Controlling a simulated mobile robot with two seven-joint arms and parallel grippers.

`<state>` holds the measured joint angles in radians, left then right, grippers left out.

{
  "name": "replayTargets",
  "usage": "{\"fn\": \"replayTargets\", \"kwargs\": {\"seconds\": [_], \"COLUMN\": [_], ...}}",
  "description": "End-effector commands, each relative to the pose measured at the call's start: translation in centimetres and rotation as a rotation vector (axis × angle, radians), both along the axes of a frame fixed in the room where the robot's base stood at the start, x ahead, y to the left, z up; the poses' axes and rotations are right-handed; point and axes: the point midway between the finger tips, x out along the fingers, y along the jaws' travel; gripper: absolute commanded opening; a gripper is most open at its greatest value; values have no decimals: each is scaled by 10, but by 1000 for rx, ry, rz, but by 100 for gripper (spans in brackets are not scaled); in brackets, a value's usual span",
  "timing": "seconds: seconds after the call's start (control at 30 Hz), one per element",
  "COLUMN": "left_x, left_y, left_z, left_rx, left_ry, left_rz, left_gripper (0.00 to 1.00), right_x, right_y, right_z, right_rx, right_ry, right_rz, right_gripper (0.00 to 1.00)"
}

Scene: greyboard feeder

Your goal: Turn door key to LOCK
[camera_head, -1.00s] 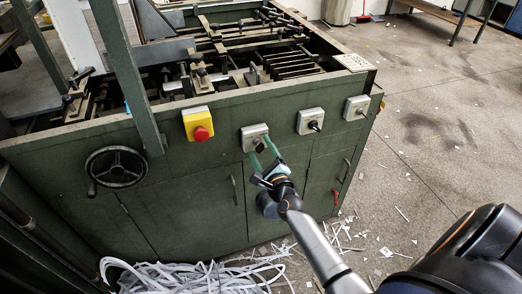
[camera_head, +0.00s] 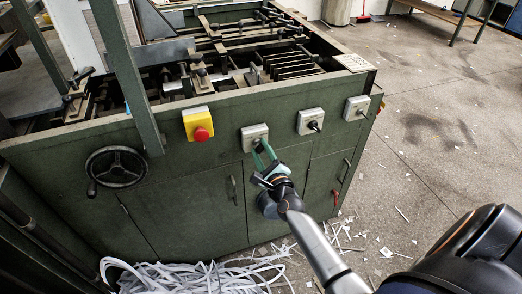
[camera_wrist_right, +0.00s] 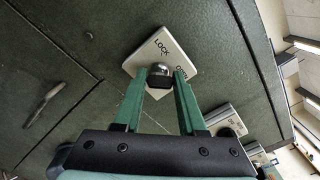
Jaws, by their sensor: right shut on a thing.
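The lock plate (camera_head: 254,132) is the leftmost of three pale square plates on the green machine front. In the right wrist view the plate (camera_wrist_right: 172,50) shows the words LOCK and OPEN, and a dark door key (camera_wrist_right: 160,81) with a rounded metal base stands out from it. My right gripper (camera_head: 263,149) reaches up to this plate from below. In the wrist view its green fingers (camera_wrist_right: 160,74) stand on either side of the key, shut on it. The fingers partly hide the lower plate. The key's exact pointing direction is hard to tell. My left gripper is not in view.
A yellow box with a red button (camera_head: 198,124) sits left of the plate. Two more switch plates, the middle one (camera_head: 311,121) and the right one (camera_head: 356,108), sit to its right. A black handwheel (camera_head: 116,167) is further left. White strips (camera_head: 200,275) lie on the floor.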

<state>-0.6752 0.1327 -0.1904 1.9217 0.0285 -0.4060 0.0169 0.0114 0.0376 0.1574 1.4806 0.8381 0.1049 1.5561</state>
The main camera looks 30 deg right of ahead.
Motion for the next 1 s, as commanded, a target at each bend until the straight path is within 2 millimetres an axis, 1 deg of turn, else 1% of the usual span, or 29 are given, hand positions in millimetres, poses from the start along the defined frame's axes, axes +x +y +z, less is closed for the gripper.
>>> {"fn": "replayTargets", "kwargs": {"seconds": [0.27,0.47,0.67,1.0], "left_x": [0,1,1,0], "left_y": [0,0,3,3], "left_z": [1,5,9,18], "left_rx": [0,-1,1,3], "left_ry": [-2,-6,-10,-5], "left_rz": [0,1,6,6], "left_gripper": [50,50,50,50], "right_x": [0,0,0,0], "right_y": [0,0,0,0], "right_z": [0,0,1,1], "right_rx": [-22,-110,-264,-580], "right_ry": [5,27,64,140], "right_rz": [0,1,1,1], "right_gripper": [0,0,0,0]}}
